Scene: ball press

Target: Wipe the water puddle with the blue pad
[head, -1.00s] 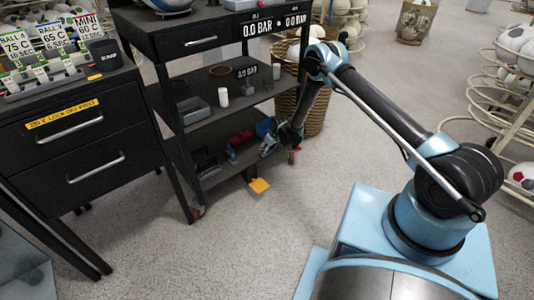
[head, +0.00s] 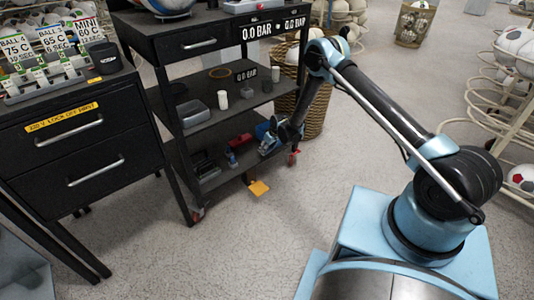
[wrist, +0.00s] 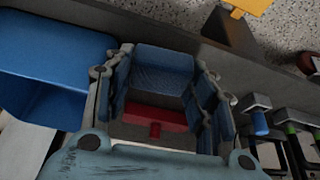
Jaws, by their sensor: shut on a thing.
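My gripper (wrist: 165,100) is in the lowest shelf space of the black cart, and it also shows small in the head view (head: 270,147). In the wrist view its fingers are closed on the sides of a blue textured block, which looks like the blue pad (wrist: 165,68). A red part (wrist: 150,128) shows between the fingers, below the pad in the picture; I cannot tell if it belongs to the pad. In the head view the pad cannot be made out clearly. No water puddle can be made out in either view.
A blue bin (wrist: 45,45) is close to my gripper's left in the wrist view. The black cart (head: 200,132) has shelves, posts and small items around the gripper. A yellow piece (head: 259,188) is low beside the cart. Open floor (head: 255,240) lies in front.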

